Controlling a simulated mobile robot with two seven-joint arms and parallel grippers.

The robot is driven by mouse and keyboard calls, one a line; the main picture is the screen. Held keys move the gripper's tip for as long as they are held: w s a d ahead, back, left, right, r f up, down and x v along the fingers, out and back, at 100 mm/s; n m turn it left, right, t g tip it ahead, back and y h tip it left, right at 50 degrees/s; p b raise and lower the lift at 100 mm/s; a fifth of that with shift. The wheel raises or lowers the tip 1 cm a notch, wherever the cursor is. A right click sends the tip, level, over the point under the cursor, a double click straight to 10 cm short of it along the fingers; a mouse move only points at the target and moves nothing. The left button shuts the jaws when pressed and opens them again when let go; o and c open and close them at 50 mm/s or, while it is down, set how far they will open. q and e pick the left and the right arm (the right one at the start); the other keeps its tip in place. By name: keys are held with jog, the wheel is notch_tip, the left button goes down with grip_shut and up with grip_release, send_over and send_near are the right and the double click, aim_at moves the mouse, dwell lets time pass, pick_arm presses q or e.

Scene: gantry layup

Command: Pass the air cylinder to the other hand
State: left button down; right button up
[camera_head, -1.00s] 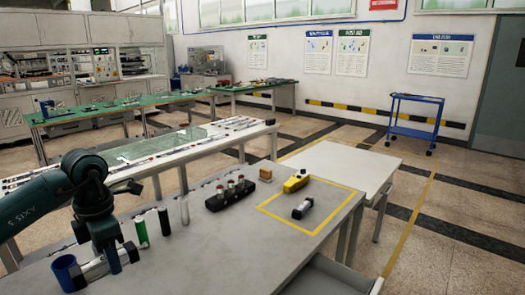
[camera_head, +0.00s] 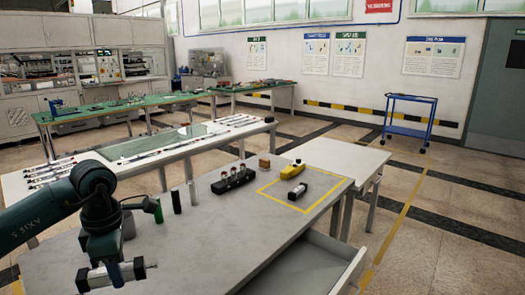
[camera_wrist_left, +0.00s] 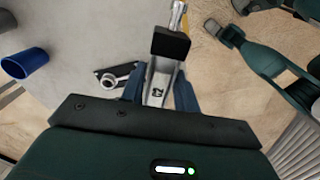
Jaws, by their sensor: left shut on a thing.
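My left gripper (camera_head: 112,268) is shut on the air cylinder (camera_head: 134,270), a silver body with dark end caps and a thin rod. The cylinder lies roughly level, with its rod end pointing right in the head view. In the left wrist view, the air cylinder (camera_wrist_left: 158,82) sits between the blue fingers of my left gripper (camera_wrist_left: 160,95), its black end cap and metal rod pointing up the picture. The fingers cover part of its body. My right gripper cannot be made out in either view; dark green arm links show at the right of the wrist view.
Green (camera_head: 157,210), black (camera_head: 177,202) and silver upright cylinders stand near a black holder (camera_head: 233,181). A yellow part (camera_head: 293,170) and a silver-black part (camera_head: 300,190) lie by the yellow outline. An open drawer (camera_head: 310,268) juts out in front.

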pick_arm(q)
jog(key=s+d+f+m+p, duration=0.15)
jog(key=s+d+m, duration=0.3)
jog(key=m, duration=0.65)
jog(key=s+d+f+m, duration=0.2)
jog(key=s+d+m, duration=0.25)
jog(key=m, duration=0.65)
pick_arm(e)
jog(key=shift+d+r, duration=0.2)
jog(key=shift+d, duration=0.2)
jog(key=shift+o, duration=2.2)
notch_tip(320, 180, up, 23)
jog(key=w+m+g+y, duration=0.3)
jog(key=m+y, duration=0.6)
jog(key=y, duration=0.3)
pick_arm(q)
jog(key=w+d+r, duration=0.2)
jog(key=d, duration=1)
jog(key=w+d+r+m, duration=0.1)
jog(key=w+d+r, duration=0.1)
jog(key=d, duration=1)
jog(key=shift+d+r+m, duration=0.2)
jog(key=shift+r+m, duration=0.1)
jog(key=shift+r, duration=0.35)
pick_arm(e)
jog(key=x, duration=1.1)
jog(key=shift+w+a+r, duration=0.15)
jog(key=shift+a+r, duration=0.1)
jog(key=shift+a, duration=0.1)
